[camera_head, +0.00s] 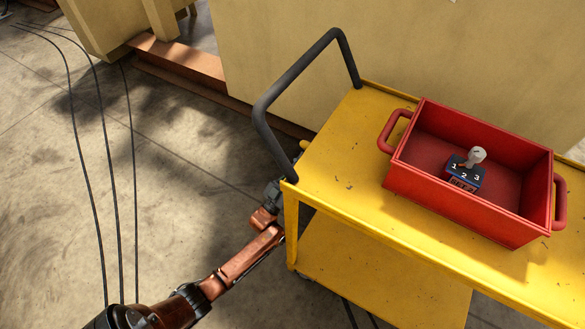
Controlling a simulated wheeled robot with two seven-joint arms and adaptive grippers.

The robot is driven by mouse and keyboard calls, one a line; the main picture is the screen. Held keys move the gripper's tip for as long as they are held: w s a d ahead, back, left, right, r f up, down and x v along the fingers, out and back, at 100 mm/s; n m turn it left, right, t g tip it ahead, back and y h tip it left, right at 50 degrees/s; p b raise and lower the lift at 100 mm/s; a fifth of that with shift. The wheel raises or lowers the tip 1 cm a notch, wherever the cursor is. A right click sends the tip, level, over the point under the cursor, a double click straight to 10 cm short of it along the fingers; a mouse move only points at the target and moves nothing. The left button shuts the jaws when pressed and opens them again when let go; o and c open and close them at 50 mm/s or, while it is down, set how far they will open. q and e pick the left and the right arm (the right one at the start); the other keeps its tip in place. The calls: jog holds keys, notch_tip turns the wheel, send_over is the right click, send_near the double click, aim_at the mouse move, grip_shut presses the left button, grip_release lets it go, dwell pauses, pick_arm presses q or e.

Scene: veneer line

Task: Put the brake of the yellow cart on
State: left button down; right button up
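The yellow cart (345,137) stands at the right, with a black push handle (300,72) rising from its left end. My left arm comes in from the bottom left. Its gripper (273,193) is at the cart's near left corner, just below and outside the handle's near foot. The fingers are dark, small and partly hidden by the cart, so I cannot tell whether they are open or hold anything. A small yellow part (304,145) shows at the cart's left end by the handle. I cannot make out the brake or its position. My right gripper is not in view.
A red bin (450,205) with two side handles sits on the cart's top shelf. In it stands a blue block marked 1 2 3 with a grey lever (475,157). A beige machine wall (420,45) is behind the cart. Black cables (110,170) lie on open floor at left.

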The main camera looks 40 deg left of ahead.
pick_arm(q)
jog(key=s+a+f+b, duration=0.1)
jog(key=s+f, duration=0.4)
jog(key=f, duration=0.6)
jog(key=shift+s+a+f, duration=0.15)
jog(key=shift+s+f, duration=0.1)
jog(key=shift+s, duration=0.1)
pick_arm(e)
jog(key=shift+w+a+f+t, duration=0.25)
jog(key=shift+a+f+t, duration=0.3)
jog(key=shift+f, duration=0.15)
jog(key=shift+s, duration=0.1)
